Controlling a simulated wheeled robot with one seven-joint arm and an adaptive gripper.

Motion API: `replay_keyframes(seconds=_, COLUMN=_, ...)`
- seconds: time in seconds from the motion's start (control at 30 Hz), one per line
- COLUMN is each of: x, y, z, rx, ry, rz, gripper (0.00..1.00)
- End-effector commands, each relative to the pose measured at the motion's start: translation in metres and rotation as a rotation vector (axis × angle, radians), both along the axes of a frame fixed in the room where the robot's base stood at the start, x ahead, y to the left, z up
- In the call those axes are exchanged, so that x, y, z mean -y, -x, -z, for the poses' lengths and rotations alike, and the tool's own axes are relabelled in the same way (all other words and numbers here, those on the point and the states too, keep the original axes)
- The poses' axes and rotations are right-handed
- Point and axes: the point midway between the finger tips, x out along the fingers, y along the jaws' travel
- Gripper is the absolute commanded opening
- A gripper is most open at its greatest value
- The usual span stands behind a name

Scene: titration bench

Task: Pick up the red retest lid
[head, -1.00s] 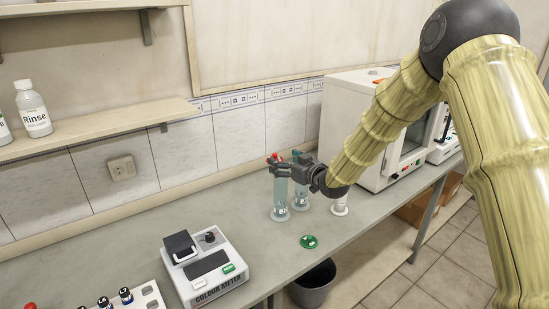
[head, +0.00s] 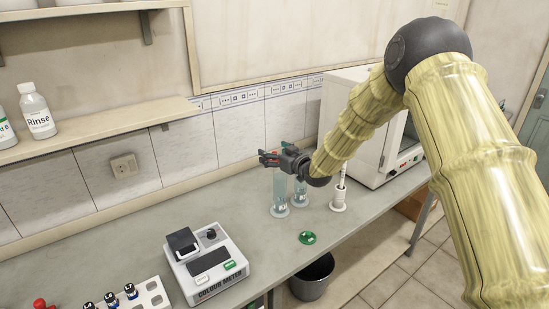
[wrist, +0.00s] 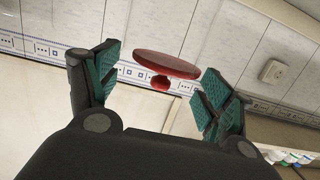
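The red retest lid (wrist: 165,65) is a round red disc with a small round knob. In the wrist view it shows just past my gripper's fingertips (wrist: 160,88), between the two fingers, with a visible gap on each side. My gripper is open, with green pads. In the head view my gripper (head: 269,159) is level with the top of the front glass cylinder (head: 280,194), and only a bit of red shows by the fingers. Whether the lid rests on that cylinder is hidden.
A second glass cylinder (head: 300,192) and a white stand (head: 339,198) are close by. A green lid (head: 307,238) lies on the bench near its front edge. The colour meter (head: 208,262) stands left, a white oven (head: 350,110) right. Bare bench (head: 140,235) lies left of the cylinders.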

Motion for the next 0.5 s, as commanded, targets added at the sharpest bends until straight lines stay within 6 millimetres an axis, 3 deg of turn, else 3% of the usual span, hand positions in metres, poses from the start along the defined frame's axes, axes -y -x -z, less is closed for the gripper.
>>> replay_keyframes(seconds=0.03, x=0.0001, y=0.0001, z=0.0000, rx=0.000, ry=0.000, rz=0.000, gripper=0.70)
replay_keyframes(seconds=0.2, x=0.0000, y=0.0001, z=-0.0001, rx=0.000, ry=0.000, rz=0.000, gripper=0.43)
replay_keyframes(seconds=0.5, x=0.0002, y=0.0001, z=-0.0002, rx=0.000, ry=0.000, rz=0.000, gripper=0.40)
